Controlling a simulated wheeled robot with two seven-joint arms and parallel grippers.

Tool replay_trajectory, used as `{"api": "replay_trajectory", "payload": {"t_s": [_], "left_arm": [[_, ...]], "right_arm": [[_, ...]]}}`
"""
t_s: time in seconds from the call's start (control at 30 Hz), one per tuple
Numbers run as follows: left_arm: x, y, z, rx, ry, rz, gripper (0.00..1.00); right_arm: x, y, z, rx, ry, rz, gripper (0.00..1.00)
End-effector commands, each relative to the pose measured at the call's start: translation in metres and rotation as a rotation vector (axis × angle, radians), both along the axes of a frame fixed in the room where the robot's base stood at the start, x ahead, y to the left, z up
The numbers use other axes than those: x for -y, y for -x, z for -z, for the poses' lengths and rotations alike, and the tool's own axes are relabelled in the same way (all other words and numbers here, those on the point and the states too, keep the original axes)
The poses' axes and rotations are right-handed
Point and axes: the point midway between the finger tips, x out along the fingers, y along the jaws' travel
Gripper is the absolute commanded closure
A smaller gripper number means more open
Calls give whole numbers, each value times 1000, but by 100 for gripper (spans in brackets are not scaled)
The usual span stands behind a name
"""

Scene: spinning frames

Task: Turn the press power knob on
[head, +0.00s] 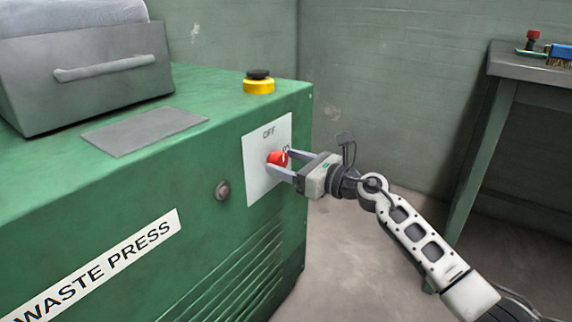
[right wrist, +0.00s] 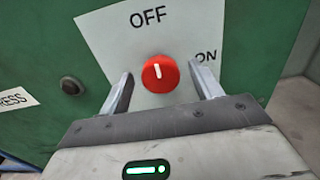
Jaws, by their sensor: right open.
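The red power knob (head: 278,159) sits on a white plate (head: 256,180) on the green waste press (head: 100,220). In the right wrist view the knob (right wrist: 160,74) has a white mark pointing up, toward the OFF label (right wrist: 148,17). The ON label (right wrist: 206,57) is to the knob's right, partly hidden by a finger. My right gripper (head: 280,163) is open, with one finger on each side of the knob. In the right wrist view a gap shows between the knob and each finger of the gripper (right wrist: 163,82). My left gripper is not in view.
A yellow and black button (head: 259,84) stands on top of the press. A round grey button (head: 222,190) is left of the plate. A grey bin with a handle (head: 85,75) rests on the press. A table (head: 520,68) stands at the right; floor between is clear.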

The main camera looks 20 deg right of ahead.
Motion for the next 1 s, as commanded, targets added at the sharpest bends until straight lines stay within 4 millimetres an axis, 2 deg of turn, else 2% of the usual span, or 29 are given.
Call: {"api": "replay_trajectory", "payload": {"t_s": [0.37,0.4,0.53,0.57,1.0], "left_arm": [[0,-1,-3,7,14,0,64],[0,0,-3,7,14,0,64],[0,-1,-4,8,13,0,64],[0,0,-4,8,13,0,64],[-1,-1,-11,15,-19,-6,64]], "right_arm": [[-4,-5,0,-1,1,0,36],[-4,-5,0,-1,1,0,41],[-4,-5,0,0,0,0,77],[-4,-5,0,0,0,0,79],[-4,-5,-2,-53,-66,0,79]]}}
